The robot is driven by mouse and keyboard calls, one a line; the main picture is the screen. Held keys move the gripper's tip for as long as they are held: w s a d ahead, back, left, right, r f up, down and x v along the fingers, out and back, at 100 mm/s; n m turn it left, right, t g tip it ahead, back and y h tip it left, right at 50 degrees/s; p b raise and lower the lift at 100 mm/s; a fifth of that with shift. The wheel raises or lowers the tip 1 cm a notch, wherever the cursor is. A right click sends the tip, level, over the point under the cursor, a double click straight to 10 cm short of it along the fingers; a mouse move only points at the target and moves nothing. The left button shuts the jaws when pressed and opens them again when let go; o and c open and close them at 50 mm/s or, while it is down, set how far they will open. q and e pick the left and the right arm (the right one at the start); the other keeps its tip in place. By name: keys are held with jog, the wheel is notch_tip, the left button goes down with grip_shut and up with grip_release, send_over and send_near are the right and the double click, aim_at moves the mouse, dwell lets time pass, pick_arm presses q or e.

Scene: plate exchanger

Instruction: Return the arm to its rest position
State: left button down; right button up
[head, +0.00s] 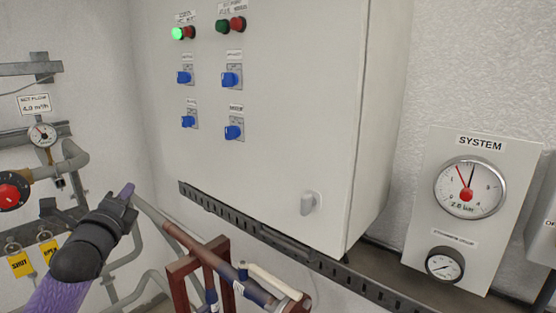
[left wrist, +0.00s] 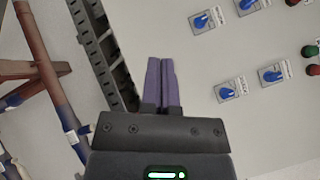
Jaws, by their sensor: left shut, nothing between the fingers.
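My left arm comes in from the lower left in the head view, and its dark left gripper (head: 127,192) points up and to the right. It is below and to the left of the control cabinet, in front of the pipes. In the left wrist view the two purple fingers of the gripper (left wrist: 164,62) lie side by side, shut with nothing between them. My right gripper is in neither view.
A white control cabinet (head: 270,130) with blue switches and lamps hangs over a slotted cable rail (head: 225,208). A SYSTEM gauge panel (head: 425,215) is at right. Pipes, a small gauge (head: 42,134) and yellow SHUT and OPEN tags (head: 48,250) are at left. A red-brown frame (head: 178,275) stands below.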

pick_arm(q)
jog(key=w+d+f+n+g, duration=0.25)
jog(key=d+f, duration=0.35)
jog(key=f, duration=0.3)
jog(key=s+d+f+n+g+b, duration=0.1)
jog(key=s+f+n+g+b, duration=0.3)
jog(key=f, duration=0.9)
jog(key=s+f+n+b, duration=0.3)
jog(key=s+f+n, duration=0.4)
jog(key=f, duration=0.7)
jog(key=s+d+f+n+g+b, duration=0.1)
jog(key=s+f+n+g+b, duration=0.25)
jog(key=f+n, duration=0.65)
jog(key=s+d+f+m+g+h+b, duration=0.15)
jog(key=s+f+m+g+b, duration=0.35)
jog(key=s+f, duration=1.55)
jog(key=s+d+f+n+g+b, duration=0.1)
jog(key=s+f+g+b, duration=0.1)
jog(key=s+f, duration=0.3)
jog(key=s+d+f+n+g+b, duration=0.1)
jog(key=s+f, duration=0.4)
jog(key=s, duration=0.9)
jog(key=shift+d+f+g+b, duration=0.25)
jog(key=shift+d+g+b, duration=0.4)
jog(key=shift+b, duration=0.2)
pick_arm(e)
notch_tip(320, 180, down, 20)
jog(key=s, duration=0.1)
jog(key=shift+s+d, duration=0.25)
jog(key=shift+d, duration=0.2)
